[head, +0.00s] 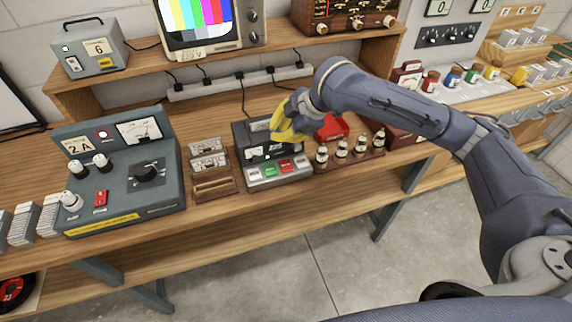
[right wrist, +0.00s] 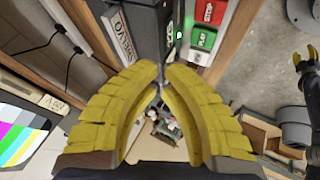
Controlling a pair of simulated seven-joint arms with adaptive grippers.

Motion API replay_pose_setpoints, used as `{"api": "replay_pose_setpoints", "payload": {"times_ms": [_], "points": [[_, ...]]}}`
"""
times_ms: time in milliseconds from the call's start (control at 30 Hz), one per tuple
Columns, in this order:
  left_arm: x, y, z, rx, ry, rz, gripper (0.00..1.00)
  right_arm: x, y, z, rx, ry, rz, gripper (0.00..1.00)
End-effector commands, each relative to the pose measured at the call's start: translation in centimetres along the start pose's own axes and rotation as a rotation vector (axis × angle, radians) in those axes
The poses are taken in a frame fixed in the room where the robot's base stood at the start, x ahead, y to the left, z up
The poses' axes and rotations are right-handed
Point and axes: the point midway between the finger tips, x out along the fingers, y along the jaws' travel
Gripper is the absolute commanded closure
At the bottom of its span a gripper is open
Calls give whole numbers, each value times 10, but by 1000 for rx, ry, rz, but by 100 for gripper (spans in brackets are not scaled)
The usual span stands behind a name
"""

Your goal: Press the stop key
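The tape recorder (head: 240,137) stands near the bench's front edge, with a row of keys along its front. The red stop key (head: 284,165) is right of the green play key (head: 270,170), with pale keys on either side. In the right wrist view the red key (right wrist: 209,12) is at the top and the green key (right wrist: 202,40) below it. My right gripper (head: 276,138) is over the recorder's upper part, behind the keys and apart from the red one. Its yellow fingertips (right wrist: 161,78) come together with nothing between them. My left gripper (right wrist: 312,58) is partly cut off at the right wrist view's edge.
Small bottles in a rack (head: 347,153) stand just right of the recorder, with a red object (head: 333,127) behind. Card trays (head: 212,170) and a grey meter unit (head: 125,180) are to the left. A power strip (head: 238,82) with cables runs behind.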

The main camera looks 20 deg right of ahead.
Motion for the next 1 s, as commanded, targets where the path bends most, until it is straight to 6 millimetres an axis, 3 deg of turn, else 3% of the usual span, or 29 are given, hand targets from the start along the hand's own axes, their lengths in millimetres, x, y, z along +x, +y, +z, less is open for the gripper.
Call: {"api": "replay_pose_setpoints", "payload": {"times_ms": [367,1000], "points": [[0,0,0,0,0,0,56,9,-5,5,2,0,-2,100],[0,0,0,0,0,0,56,61,-32,34,3,-1,-1,100]]}}
